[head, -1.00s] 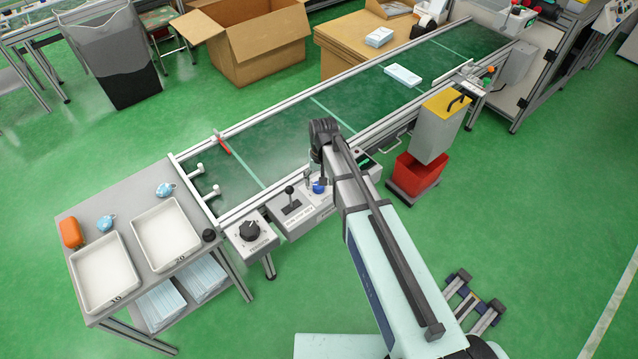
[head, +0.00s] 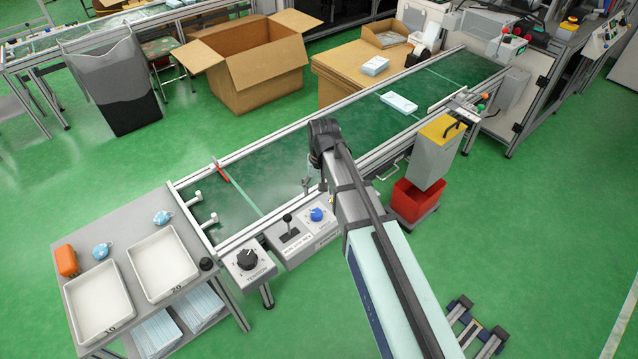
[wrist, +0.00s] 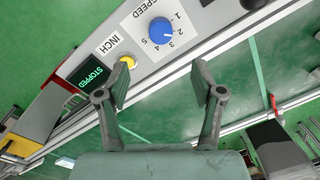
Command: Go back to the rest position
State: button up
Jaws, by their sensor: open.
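My gripper (wrist: 160,88) is open and empty in the wrist view, its two fingers apart. It hangs over the near rail of the green conveyor belt, by the control panel. In the wrist view the panel shows a blue speed knob (wrist: 162,31), a yellow INCH button (wrist: 127,61) and a display reading STOPPED (wrist: 92,72). In the head view my arm crosses the conveyor's near rail and hides part of the panel. The blue knob (head: 316,214) shows there just left of my arm. Only a bit of my gripper (head: 307,186) shows beside the arm.
A mask pack (head: 398,103) lies on the conveyor belt (head: 275,178). A tension knob (head: 247,258) and a lever (head: 288,222) are on the panel. A table with two white trays (head: 163,264) stands at left. A red bin (head: 412,202) is right of my arm.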

jog(key=s+d+f+m, duration=0.1)
jog(key=s+d+f, duration=1.45)
jog(key=d, duration=0.35)
jog(key=s+f+g, duration=0.2)
jog(key=s+f, duration=0.3)
jog(key=s, duration=0.4)
jog(key=s+f+g, duration=0.2)
jog(key=s+f, duration=0.4)
jog(key=s, duration=0.4)
jog(key=s+f+g, duration=0.2)
jog(key=s+f, duration=0.3)
jog(key=s, duration=0.4)
jog(key=shift+s+a+f+g+h, duration=0.3)
jog(key=shift+s+a+f+g, duration=0.05)
jog(key=shift+a+g, duration=0.05)
